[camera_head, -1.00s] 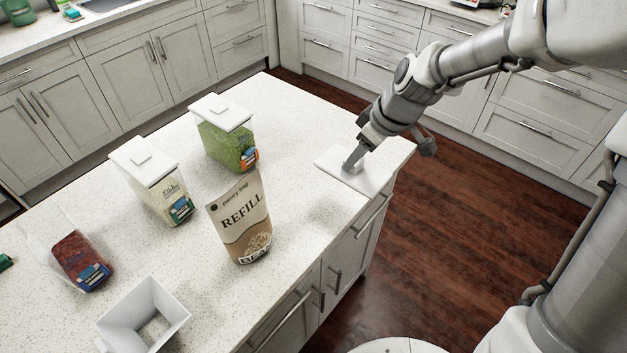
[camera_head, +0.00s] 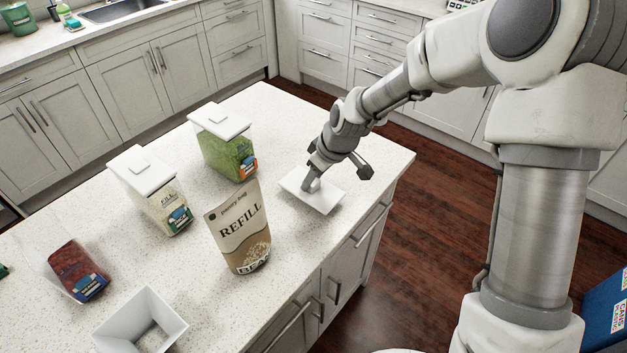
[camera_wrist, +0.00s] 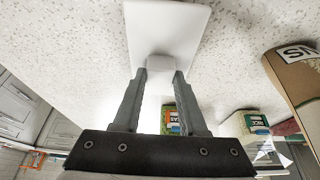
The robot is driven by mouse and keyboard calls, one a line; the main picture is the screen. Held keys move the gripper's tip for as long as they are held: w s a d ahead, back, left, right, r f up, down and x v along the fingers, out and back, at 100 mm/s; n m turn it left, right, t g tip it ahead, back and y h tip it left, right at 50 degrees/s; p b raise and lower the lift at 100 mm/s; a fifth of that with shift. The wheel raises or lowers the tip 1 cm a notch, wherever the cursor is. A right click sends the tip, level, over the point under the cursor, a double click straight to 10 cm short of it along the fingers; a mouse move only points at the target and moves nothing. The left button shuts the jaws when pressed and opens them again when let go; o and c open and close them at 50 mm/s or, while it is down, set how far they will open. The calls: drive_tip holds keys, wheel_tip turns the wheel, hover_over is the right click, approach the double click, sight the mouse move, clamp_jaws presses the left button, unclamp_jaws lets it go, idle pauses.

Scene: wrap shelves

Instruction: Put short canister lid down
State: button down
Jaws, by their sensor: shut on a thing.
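My gripper (camera_head: 313,184) is shut on the raised knob of a flat white square lid (camera_head: 325,200). The lid is over the speckled white island top, right of the green-filled canister; I cannot tell whether it touches the counter. In the wrist view, the two fingers (camera_wrist: 161,80) hold the knob from both sides, and the lid plate (camera_wrist: 165,28) extends beyond them. An open canister with dark red contents (camera_head: 78,270) stands at the lower left without a lid.
Lidded canisters with green contents (camera_head: 228,155) and pale contents (camera_head: 165,205) stand on the island (camera_head: 290,115). A REFILL bag (camera_head: 240,230) stands near the lid's lower left. A white square funnel-like piece (camera_head: 175,325) lies at the front. Bare counter surrounds the lid.

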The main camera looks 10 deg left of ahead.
drive_tip(key=shift+f, duration=0.6)
drive_tip(key=shift+f, duration=0.2)
drive_tip(key=shift+c, duration=2.3)
unclamp_jaws()
drive_tip(key=shift+r, duration=0.1)
drive_tip(key=shift+r, duration=0.25)
drive_tip(key=v, duration=1.1)
drive_tip(key=shift+r+p, duration=0.35)
drive_tip(key=shift+p, duration=0.1)
drive_tip(key=shift+s+d, duration=0.1)
drive_tip(key=shift+d, duration=0.05)
